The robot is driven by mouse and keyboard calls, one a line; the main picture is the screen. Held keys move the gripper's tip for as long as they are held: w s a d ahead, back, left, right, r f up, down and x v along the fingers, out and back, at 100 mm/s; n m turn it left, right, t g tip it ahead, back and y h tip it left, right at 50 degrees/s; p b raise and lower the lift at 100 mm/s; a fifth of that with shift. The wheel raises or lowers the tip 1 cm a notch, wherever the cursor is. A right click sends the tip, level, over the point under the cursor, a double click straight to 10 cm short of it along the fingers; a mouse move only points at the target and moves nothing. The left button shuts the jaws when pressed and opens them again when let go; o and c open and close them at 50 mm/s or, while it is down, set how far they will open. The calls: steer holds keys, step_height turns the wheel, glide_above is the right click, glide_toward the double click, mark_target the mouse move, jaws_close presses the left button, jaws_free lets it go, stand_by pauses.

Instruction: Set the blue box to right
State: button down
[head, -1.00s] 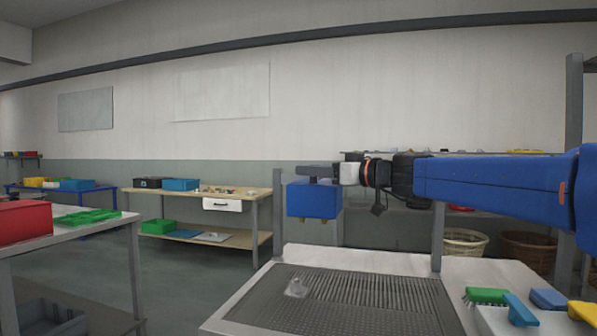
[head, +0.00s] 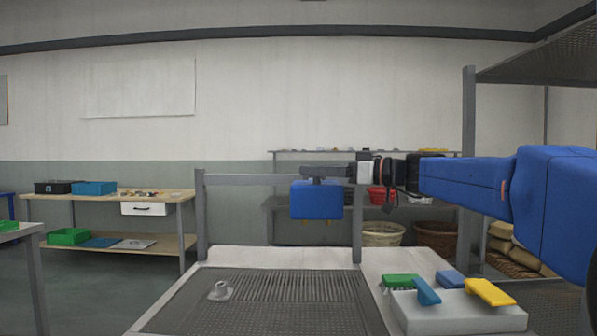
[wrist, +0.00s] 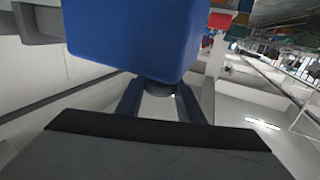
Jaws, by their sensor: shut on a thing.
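The blue box (head: 316,200) hangs in the air under my gripper (head: 322,172), above the far part of the ribbed grey worktop. Small brass-coloured bits show under its lower edge. In the wrist view the blue box (wrist: 135,38) fills the top middle, at the far end of the two dark fingers (wrist: 160,92). My gripper is shut on it. The exact contact between fingers and box is partly hidden by the box itself. The box looks about level in the head view.
The pale worktop with a ribbed drain panel (head: 290,300) carries a small grey fitting (head: 220,291). At right, green (head: 399,280), blue (head: 426,291) and yellow (head: 490,292) items lie on or by a white block (head: 455,317). A post (head: 468,170) and mesh shelf stand at right.

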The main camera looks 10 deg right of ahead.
steer(key=shift+s+d, duration=0.15)
steer(key=shift+d, duration=0.5)
steer(key=c, duration=1.3)
jaws_free()
steer(key=shift+d, duration=0.25)
steer(key=shift+o, duration=0.2)
steer(key=shift+s, duration=0.15)
steer(key=v, duration=1.7)
steer(key=shift+s, duration=0.15)
